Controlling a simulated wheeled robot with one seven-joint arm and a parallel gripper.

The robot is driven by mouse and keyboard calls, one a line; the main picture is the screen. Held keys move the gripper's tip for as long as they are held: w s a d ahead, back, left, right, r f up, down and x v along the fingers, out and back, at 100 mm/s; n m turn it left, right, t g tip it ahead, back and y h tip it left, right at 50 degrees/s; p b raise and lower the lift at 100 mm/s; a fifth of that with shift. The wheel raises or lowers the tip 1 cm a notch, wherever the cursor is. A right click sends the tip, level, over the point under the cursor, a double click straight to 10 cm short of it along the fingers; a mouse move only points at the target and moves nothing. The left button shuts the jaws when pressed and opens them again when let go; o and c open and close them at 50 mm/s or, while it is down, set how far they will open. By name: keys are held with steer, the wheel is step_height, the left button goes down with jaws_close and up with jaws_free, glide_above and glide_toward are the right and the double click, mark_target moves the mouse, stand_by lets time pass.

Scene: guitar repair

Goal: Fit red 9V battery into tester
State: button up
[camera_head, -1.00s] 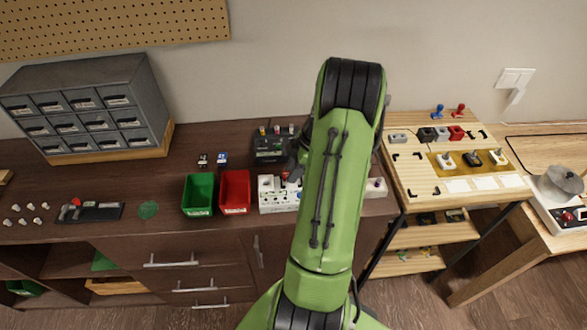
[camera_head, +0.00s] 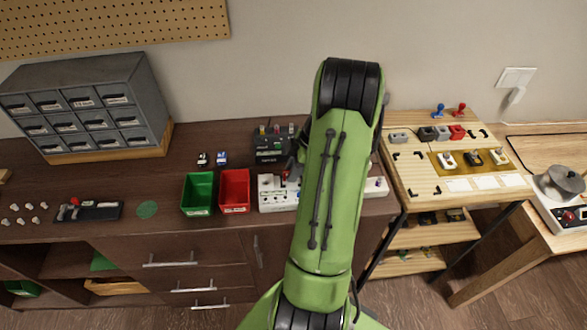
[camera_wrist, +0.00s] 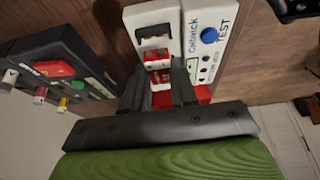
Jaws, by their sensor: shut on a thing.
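The red 9V battery (camera_wrist: 159,74) is between the two fingers of my gripper (camera_wrist: 161,90), which is shut on it. The white tester (camera_wrist: 208,22), with a blue TEST button (camera_wrist: 209,35), lies under it in the wrist view. The battery is at the near end of the tester's dark recess (camera_wrist: 155,36), over or in it; I cannot tell how deep it sits. In the head view the tester (camera_head: 277,204) stands on the dark bench, partly hidden by my arm.
A red bin (camera_head: 235,191) and a green bin (camera_head: 197,194) stand just left of the tester. A black device (camera_head: 268,150) with coloured knobs stands behind it, close to my gripper's side in the wrist view (camera_wrist: 50,68).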

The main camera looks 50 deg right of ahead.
steer(key=shift+f+b, duration=0.9)
steer(key=shift+f, duration=0.15)
steer(key=o, duration=0.9)
steer(key=shift+o, duration=0.6)
steer(key=shift+o, duration=0.7)
steer(key=shift+f, duration=0.1)
steer(key=shift+c, duration=0.2)
